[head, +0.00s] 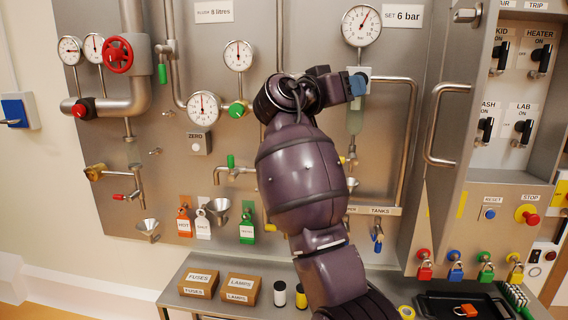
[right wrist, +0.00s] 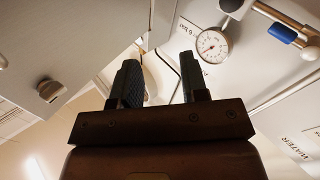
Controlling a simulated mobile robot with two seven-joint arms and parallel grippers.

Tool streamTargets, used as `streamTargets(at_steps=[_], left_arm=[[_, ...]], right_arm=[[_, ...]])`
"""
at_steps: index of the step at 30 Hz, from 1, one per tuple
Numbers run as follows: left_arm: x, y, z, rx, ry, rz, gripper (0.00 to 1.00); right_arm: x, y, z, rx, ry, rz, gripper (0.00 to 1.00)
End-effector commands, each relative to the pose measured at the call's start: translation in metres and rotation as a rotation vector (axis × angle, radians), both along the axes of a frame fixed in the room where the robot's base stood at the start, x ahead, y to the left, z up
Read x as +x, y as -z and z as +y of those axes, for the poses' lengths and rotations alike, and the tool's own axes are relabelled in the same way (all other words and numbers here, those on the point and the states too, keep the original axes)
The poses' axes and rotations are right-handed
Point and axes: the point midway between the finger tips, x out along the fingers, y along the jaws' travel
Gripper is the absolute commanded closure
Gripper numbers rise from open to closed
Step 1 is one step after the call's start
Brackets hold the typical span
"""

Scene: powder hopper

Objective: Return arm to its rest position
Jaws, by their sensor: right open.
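My right arm, dark purple, rises from the bottom of the head view and covers the middle of the panel. Its wrist end (head: 325,88) is beside the pipe and sight glass below the large gauge (head: 361,26); I cannot make out the fingertips there. In the right wrist view my right gripper (right wrist: 160,85) shows two dark fingers spread apart with nothing held between them. A gauge (right wrist: 213,45) and a blue-handled fitting (right wrist: 283,33) lie beyond the fingers to the right. My left gripper is not in view.
Pipes, a red handwheel (head: 119,55) and gauges stand out from the panel at left. An open cabinet door with a handle (head: 436,125) is at right. Below are boxes (head: 199,284), padlocks (head: 425,268) and a black tray (head: 440,305).

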Motion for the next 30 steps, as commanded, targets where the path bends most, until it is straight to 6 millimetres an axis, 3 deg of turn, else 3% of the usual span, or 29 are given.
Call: streamTargets(at_steps=[6, 13, 20, 30], left_arm=[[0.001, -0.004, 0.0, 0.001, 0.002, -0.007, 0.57], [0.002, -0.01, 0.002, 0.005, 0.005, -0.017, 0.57], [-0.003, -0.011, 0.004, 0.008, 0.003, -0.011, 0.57], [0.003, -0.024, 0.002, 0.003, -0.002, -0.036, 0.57]], right_arm=[[0.028, 0.053, -0.001, -0.058, -0.363, 0.031, 0.59], [0.024, 0.123, -0.005, -0.076, -0.635, 0.028, 0.59], [-0.004, 0.194, -0.017, -0.048, -0.82, 0.013, 0.59], [-0.076, 0.294, -0.041, 0.059, -0.984, 0.009, 0.59]])
